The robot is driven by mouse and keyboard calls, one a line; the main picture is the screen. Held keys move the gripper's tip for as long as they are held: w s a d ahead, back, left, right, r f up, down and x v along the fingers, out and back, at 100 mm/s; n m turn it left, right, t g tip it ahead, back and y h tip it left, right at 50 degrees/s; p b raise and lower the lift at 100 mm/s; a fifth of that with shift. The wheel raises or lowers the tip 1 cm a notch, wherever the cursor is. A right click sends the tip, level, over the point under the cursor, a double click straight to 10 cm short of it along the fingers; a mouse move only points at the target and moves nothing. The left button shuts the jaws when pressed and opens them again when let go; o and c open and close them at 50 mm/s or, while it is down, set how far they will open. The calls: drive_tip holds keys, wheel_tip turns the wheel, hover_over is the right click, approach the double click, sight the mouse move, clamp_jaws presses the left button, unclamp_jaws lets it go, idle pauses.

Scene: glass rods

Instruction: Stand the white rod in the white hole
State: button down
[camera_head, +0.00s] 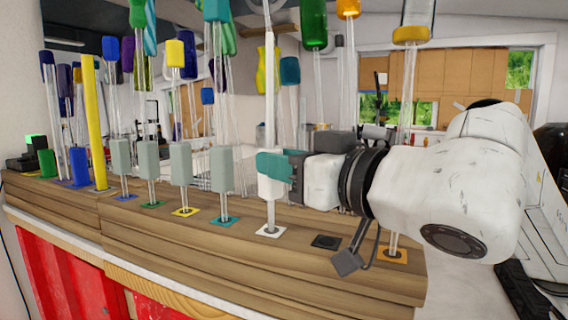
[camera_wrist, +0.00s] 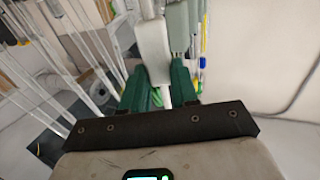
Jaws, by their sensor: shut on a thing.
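The white rod (camera_head: 269,80) stands upright, with a white block (camera_head: 271,187) around its lower part. Its lower end meets the white-bordered square (camera_head: 270,231) on the wooden bench; I cannot tell how deep it sits. My gripper (camera_head: 279,165) comes from the right, its green fingers shut on the white block. In the wrist view the white block (camera_wrist: 154,52) is between the two fingertips (camera_wrist: 156,82). The rod's foot is hidden there.
Several clear rods with grey blocks (camera_head: 180,163) stand in coloured squares to the left. A bare black square (camera_head: 326,242) lies right of the white one. An orange square (camera_head: 392,256) with a clear rod is under my arm. A yellow rod (camera_head: 93,120) stands far left.

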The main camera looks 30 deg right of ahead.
sight(273, 135)
drive_tip(key=shift+f, duration=0.1)
drive_tip(key=c, duration=0.8)
unclamp_jaws()
wheel_tip(273, 135, up, 4)
drive_tip(key=shift+f, duration=0.2)
drive_tip(key=s+r, duration=0.3)
drive_tip(key=s, duration=0.1)
drive_tip(key=s+r, duration=0.3)
drive_tip(key=s, duration=0.2)
drive_tip(key=s+r, duration=0.3)
drive_tip(key=s, duration=0.2)
drive_tip(key=shift+a+r, duration=0.15)
drive_tip(key=shift+r, duration=0.05)
